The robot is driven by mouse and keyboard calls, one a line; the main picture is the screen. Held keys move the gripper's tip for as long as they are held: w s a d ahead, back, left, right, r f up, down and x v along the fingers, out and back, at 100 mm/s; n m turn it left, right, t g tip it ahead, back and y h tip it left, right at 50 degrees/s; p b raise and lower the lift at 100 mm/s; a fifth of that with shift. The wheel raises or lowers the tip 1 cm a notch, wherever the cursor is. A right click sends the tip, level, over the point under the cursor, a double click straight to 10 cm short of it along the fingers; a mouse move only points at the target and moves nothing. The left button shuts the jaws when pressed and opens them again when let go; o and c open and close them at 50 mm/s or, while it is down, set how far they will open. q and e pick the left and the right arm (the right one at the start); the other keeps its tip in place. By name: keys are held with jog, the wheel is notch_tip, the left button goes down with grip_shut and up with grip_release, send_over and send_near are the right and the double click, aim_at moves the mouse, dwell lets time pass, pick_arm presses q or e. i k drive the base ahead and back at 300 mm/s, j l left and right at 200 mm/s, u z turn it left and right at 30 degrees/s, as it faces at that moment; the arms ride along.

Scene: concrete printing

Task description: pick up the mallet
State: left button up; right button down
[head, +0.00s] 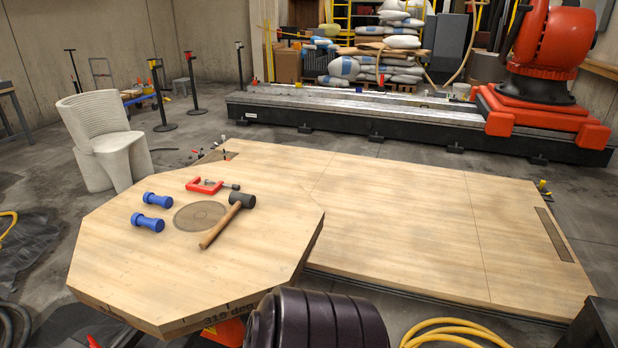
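The mallet (222,228) lies on the octagonal wooden table (150,270). Its dark head is at the upper right and its light wooden handle points down and left. The handle lies across the right side of a round, darker disc (200,216) on the table top. The whole mallet shows, with nothing in front of it. Neither my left gripper nor my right gripper is in view.
A red clamp (205,186) lies just behind the mallet. Two blue dumbbell-shaped pieces (148,222) lie to its left. The table's front and right parts are bare. A large wooden platform (400,220) adjoins on the right. A dark ribbed thing (318,322) stands at the bottom middle.

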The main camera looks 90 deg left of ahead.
aim_at(238, 200)
jog(key=j+u, duration=0.1)
jog(key=u, duration=3.3)
jog(key=l+u, duration=0.75)
jog(key=u, duration=0.15)
jog(key=i, duration=0.05)
